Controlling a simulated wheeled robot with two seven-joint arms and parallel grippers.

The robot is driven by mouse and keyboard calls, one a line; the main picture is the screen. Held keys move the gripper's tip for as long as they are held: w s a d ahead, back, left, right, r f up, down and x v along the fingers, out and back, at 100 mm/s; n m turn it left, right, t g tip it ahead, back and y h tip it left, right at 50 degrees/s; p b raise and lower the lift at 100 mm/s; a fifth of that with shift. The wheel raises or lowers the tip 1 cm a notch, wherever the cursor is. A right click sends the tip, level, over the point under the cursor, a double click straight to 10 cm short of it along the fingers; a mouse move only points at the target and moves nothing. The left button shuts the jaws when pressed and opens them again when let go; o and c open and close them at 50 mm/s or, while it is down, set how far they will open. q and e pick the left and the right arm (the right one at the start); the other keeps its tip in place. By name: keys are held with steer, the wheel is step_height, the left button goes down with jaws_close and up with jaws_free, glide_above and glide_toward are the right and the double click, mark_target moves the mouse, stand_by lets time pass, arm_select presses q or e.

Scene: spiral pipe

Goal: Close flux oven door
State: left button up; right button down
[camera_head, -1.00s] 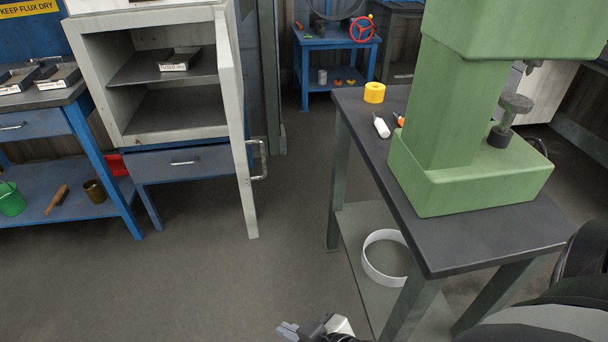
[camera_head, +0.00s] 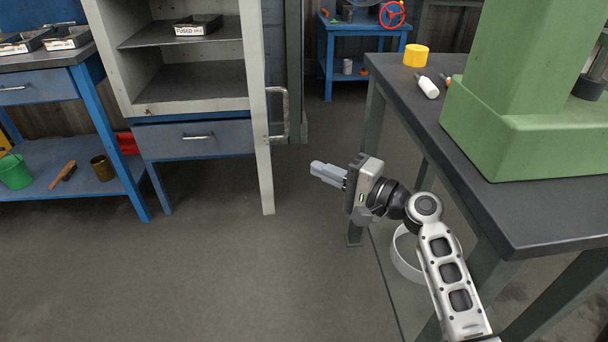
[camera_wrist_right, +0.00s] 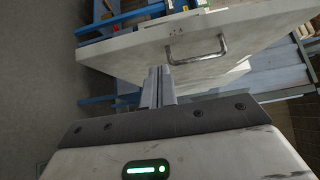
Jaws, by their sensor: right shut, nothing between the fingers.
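The flux oven (camera_head: 120,75) is a pale grey cabinet at the upper left of the head view, with its inside and shelves showing. Its door (camera_head: 259,120) stands open, seen nearly edge-on, with a metal handle (camera_head: 283,115) on its right face. In the right wrist view the door's outer face (camera_wrist_right: 130,58) and handle (camera_wrist_right: 197,49) lie beyond the fingers. My right gripper (camera_head: 326,173) is shut and empty, to the right of the door and apart from it, pointing left. My left gripper is not in view.
A dark-topped table (camera_head: 490,205) with a green machine (camera_head: 530,120) stands at the right, close to my right arm. A blue bench (camera_head: 95,170) stands left of the oven. The floor (camera_head: 220,275) before the oven is clear.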

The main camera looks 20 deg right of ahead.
steer(key=x, duration=0.9)
steer(key=shift+w+a, duration=0.1)
steer(key=shift+a, duration=0.1)
